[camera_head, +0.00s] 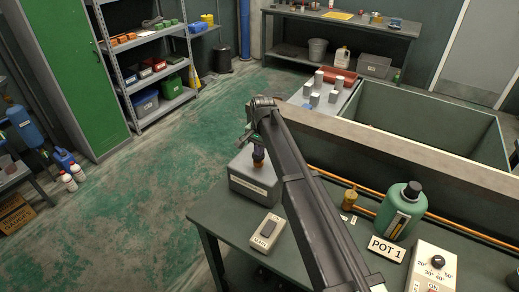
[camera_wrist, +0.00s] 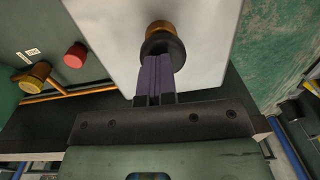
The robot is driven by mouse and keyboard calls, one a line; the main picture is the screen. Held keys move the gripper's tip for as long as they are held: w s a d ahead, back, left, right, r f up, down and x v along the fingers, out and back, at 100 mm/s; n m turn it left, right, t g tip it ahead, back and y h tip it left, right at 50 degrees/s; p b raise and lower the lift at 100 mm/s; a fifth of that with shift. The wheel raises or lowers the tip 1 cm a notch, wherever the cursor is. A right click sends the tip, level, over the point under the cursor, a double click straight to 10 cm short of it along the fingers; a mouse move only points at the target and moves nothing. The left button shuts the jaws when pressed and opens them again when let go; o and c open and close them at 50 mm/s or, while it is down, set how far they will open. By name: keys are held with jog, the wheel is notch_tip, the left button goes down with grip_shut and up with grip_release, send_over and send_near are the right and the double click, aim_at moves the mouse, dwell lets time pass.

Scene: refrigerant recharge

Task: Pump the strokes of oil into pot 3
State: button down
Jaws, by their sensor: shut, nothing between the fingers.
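A grey box (camera_head: 252,188) with an unreadable label stands at the far left corner of the green bench. A black knob (camera_head: 258,163) on a brass collar rises from its top; the knob (camera_wrist: 163,46) also shows in the wrist view. My gripper (camera_head: 258,146) is over this knob, fingers shut and pointing down at it. In the wrist view the purple fingertips (camera_wrist: 155,65) overlap the knob's edge; I cannot tell whether they touch. A green bottle (camera_head: 401,212) with a black cap stands behind a "POT 1" sign (camera_head: 387,248). I cannot make out pot 3.
A small switch box (camera_head: 268,232) labelled MAIN and a dial box (camera_head: 433,268) sit on the bench (camera_head: 225,222). A brass fitting (camera_head: 350,198) and copper pipe (camera_head: 325,176) run along the wall side. A red button (camera_wrist: 75,55) shows in the wrist view. Open floor lies left.

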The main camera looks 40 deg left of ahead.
notch_tip(320, 180, up, 14)
jog(key=p, duration=1.3)
jog(key=shift+w+d, duration=0.2)
jog(key=shift+d, duration=0.1)
jog(key=shift+f, duration=0.15)
jog(key=s+d+f+b, duration=0.3)
jog(key=d, duration=1.7)
jog(key=s+d+f+b, duration=0.3)
jog(key=s+d, duration=0.1)
jog(key=d, duration=1.7)
jog(key=s+d+f+m+b, duration=0.1)
jog(key=s+d+f+b, duration=0.2)
jog(key=d, duration=1.8)
jog(key=shift+s+d+f+h, duration=0.2)
jog(key=shift+s+h, duration=0.1)
jog(key=shift+s, duration=0.2)
